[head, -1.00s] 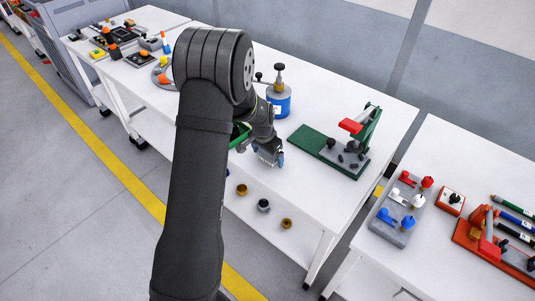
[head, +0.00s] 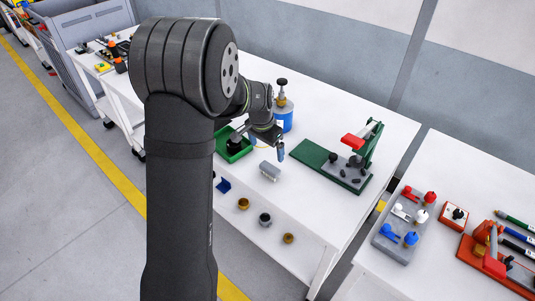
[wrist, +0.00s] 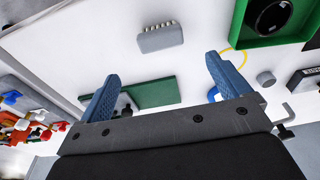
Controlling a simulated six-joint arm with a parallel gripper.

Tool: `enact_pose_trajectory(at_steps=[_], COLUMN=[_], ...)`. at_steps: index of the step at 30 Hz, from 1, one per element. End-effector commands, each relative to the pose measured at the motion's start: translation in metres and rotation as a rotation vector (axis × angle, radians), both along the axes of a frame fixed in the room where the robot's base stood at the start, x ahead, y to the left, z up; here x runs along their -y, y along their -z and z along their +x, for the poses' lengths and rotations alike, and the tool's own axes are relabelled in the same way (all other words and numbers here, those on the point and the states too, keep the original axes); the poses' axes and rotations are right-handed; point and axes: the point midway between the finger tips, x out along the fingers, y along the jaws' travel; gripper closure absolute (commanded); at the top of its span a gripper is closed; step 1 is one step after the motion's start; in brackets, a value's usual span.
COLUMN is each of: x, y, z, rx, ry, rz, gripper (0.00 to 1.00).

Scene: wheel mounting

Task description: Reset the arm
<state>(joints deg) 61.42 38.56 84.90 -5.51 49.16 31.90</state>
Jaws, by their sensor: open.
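My gripper (head: 266,146) is open and empty above the white table, with its two blue fingers spread wide in the wrist view (wrist: 162,70). A small grey block (head: 270,171) lies on the table below and in front of it, clear of the fingers; it also shows in the wrist view (wrist: 160,37). A green tray (head: 222,153) with a dark round part inside stands left of the gripper, partly hidden by my arm. A green base plate with a red-handled toggle press (head: 354,141) stands to the right.
Several brass and grey parts (head: 265,219) sit on the lower shelf. A second table at right holds a grey rack (head: 391,243) of coloured pieces.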

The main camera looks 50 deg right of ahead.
Motion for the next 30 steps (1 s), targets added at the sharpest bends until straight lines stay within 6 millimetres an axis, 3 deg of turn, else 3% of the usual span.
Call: enact_pose_trajectory(at_steps=[14, 20, 30], x=[0.000, 0.004, 0.013], y=[0.002, 0.029, 0.094], z=[0.000, 0.000, 0.000], rx=[0.000, -0.001, -0.001], ry=[0.000, 0.000, 0.001], rz=[0.001, 0.003, 0.004], gripper=[0.06, 0.06, 0.06])
